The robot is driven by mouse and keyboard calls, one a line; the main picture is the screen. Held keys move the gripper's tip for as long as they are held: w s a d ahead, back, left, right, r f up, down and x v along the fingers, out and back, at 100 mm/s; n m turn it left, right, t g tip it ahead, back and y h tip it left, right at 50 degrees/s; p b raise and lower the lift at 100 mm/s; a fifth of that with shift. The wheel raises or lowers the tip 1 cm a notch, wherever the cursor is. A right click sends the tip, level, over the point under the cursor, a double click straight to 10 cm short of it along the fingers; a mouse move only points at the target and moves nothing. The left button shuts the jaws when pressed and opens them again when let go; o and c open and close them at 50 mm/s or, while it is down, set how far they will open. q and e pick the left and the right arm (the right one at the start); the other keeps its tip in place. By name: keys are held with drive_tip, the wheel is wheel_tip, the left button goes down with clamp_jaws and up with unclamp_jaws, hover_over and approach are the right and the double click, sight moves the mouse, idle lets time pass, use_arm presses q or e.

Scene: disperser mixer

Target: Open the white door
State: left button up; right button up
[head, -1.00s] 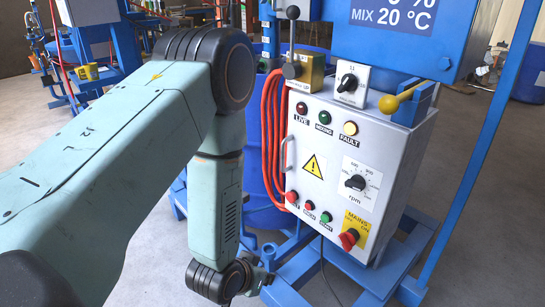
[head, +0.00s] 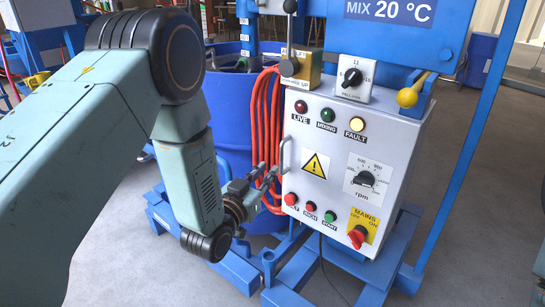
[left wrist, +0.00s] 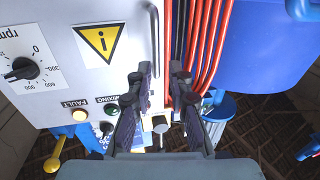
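The white door (head: 322,190) is the front of the control box and looks shut. It also shows in the left wrist view (left wrist: 85,75), upside down. Its bar handle (head: 285,155) stands upright on the door's left edge; in the left wrist view the handle (left wrist: 153,45) lies ahead of the fingers, a little left of the middle of their gap. My left gripper (head: 273,175) is just beside the handle, low and to its left. In the left wrist view its two fingers (left wrist: 160,85) are spread with nothing held between them. My right gripper is not in view.
Orange hoses (head: 264,130) hang close beside the handle, in front of a blue drum (head: 228,110). The door carries lamps, an rpm dial (head: 366,178) and a red mains switch (head: 357,237). A yellow ball knob (head: 407,97) sticks out above. Blue frame bars (head: 290,270) stand below.

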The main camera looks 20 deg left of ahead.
sight(281, 158)
use_arm(q)
drive_tip(key=w, duration=0.2)
drive_tip(key=w+d+b, duration=0.1)
drive_tip(key=w, duration=0.2)
drive_tip(key=w+d+b, duration=0.1)
drive_tip(key=w, duration=0.1)
drive_tip(key=shift+w, duration=0.25)
drive_tip(key=shift+w+a+r, duration=0.1)
drive_tip(key=shift+c, duration=0.2)
clamp_jaws()
idle(0.4)
